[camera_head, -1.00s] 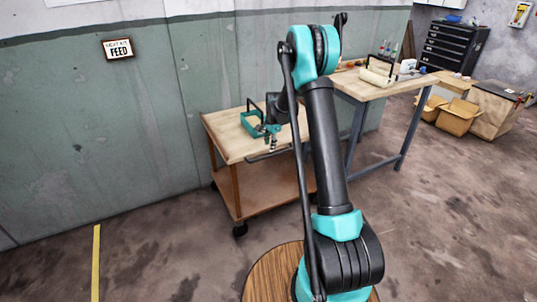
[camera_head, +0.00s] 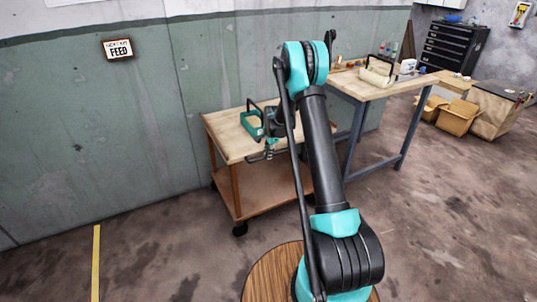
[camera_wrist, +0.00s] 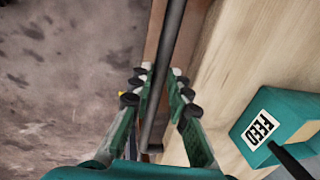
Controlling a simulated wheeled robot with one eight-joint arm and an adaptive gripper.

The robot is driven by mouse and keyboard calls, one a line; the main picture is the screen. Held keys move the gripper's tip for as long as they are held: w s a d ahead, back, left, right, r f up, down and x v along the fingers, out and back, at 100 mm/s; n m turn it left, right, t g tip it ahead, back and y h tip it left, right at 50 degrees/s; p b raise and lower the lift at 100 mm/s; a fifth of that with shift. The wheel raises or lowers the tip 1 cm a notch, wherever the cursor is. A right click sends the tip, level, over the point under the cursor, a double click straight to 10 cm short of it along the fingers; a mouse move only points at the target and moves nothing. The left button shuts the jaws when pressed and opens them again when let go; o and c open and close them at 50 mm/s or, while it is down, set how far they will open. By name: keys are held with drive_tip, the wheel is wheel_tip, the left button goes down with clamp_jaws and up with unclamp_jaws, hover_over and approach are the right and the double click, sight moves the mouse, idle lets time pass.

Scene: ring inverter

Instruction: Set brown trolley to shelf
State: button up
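The brown trolley (camera_head: 224,139) stands against the green wall, with a pale wooden top, brown posts and a lower deck (camera_head: 270,194). Its top also shows in the wrist view (camera_wrist: 228,80). A dark handle bar (camera_wrist: 165,65) runs along its edge. My gripper (camera_wrist: 162,76) is open, with one finger on each side of the bar in the wrist view. Whether the fingers touch the bar is not clear. In the head view my gripper (camera_head: 270,148) is at the trolley's front edge, partly hidden by my arm. No thing is plainly recognisable as the shelf.
A workbench (camera_head: 385,88) with a cream tote stands right of the trolley. Floor at left is open.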

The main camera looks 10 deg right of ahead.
clamp_jaws()
